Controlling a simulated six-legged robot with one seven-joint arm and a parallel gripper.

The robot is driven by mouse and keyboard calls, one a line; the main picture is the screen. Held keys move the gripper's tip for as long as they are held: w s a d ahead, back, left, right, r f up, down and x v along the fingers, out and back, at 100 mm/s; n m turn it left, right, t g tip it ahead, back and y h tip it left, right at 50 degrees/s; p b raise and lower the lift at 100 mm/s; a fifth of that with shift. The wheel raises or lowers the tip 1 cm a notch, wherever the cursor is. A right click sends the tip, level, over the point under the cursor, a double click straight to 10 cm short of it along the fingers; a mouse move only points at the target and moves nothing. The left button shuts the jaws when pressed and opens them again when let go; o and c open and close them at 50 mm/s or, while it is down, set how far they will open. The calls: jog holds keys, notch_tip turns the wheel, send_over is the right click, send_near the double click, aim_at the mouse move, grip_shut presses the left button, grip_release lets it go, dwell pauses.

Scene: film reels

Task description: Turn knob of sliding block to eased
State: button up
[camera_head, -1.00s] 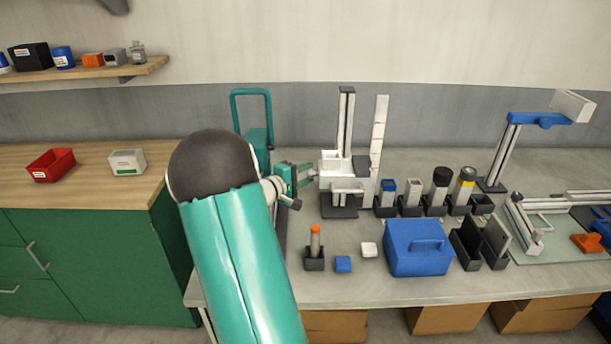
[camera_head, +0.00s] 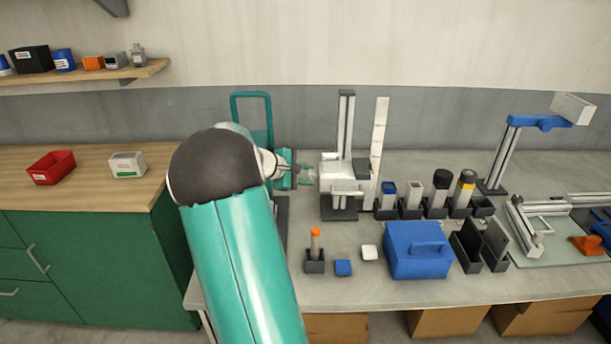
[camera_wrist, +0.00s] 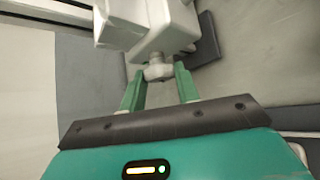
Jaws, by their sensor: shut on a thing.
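The white sliding block (camera_head: 338,172) sits on an upright column (camera_head: 346,120) at the middle of the bench. The block (camera_wrist: 150,30) fills the top of the wrist view. Its small pale knob (camera_wrist: 158,72) sticks out toward my gripper. My gripper (camera_head: 310,173) comes at the block from the left. In the wrist view, the green fingers of my gripper (camera_wrist: 158,78) stand one on each side of the knob and are shut on it. The knob is too small in the head view to read its setting, and I see no marking on it in the wrist view.
A row of dark holders with containers (camera_head: 412,198) stands right of the column. A blue box with a handle (camera_head: 418,250) and an orange-topped tube (camera_head: 315,243) are in front. A teal frame (camera_head: 252,110) rises behind my arm.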

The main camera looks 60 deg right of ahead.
dwell(0.4)
jog(key=o, duration=1)
jog(key=shift+c, duration=0.2)
jog(key=shift+r, duration=0.15)
jog(key=s+a+r, duration=0.3)
jog(key=a+r, duration=0.3)
jog(key=s+a+r, duration=0.3)
jog(key=a+r, duration=0.3)
jog(key=shift+s+a+r, duration=0.25)
jog(key=shift+r, duration=0.15)
